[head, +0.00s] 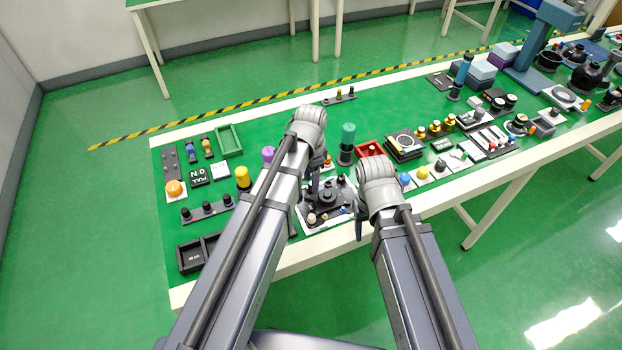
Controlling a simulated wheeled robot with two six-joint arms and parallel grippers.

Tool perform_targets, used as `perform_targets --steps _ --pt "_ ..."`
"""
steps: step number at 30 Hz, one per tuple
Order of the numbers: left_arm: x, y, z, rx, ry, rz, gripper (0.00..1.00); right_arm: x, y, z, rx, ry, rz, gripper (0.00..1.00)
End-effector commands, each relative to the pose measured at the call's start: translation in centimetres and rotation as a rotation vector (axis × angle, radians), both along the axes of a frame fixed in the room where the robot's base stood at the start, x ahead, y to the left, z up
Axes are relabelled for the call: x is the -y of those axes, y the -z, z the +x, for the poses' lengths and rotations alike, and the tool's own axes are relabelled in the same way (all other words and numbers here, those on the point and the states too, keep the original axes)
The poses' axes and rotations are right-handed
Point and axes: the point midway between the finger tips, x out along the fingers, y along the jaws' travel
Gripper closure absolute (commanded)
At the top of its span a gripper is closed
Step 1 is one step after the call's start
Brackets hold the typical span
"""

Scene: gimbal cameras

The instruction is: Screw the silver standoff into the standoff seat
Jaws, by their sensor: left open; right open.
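My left gripper (313,186) is open and points down over a pale plate (304,224) with dark round parts, near the middle of the table. My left arm covers part of that area. My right gripper (359,232) is open at the table's front edge, just right of the plate. I see nothing held in either gripper. I cannot pick out the silver standoff or the standoff seat for sure; the small parts on and around the plate are too small to tell apart, and some are hidden behind my arms.
The green table (285,115) is crowded. A teal-topped cylinder (347,134) stands behind my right wrist, near a red tray (370,149). A black divided box (190,257) is at the front left, a green tray (229,140) at the back left. The back middle is mostly bare.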

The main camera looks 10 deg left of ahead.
Motion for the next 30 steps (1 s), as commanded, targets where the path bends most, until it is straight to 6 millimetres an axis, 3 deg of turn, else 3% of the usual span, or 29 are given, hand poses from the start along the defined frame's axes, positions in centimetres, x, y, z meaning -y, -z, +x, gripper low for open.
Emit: perform_targets --steps 18,30 --pt "0.0 -7.2 0.0 0.0 0.001 0.0 0.45 0.0 -7.2 0.0 0.0 0.0 0.0 0.44" --pt "0.0 -7.4 0.0 0.0 0.001 0.0 0.45 0.0 -7.4 0.0 0.0 0.0 0.0 0.44"
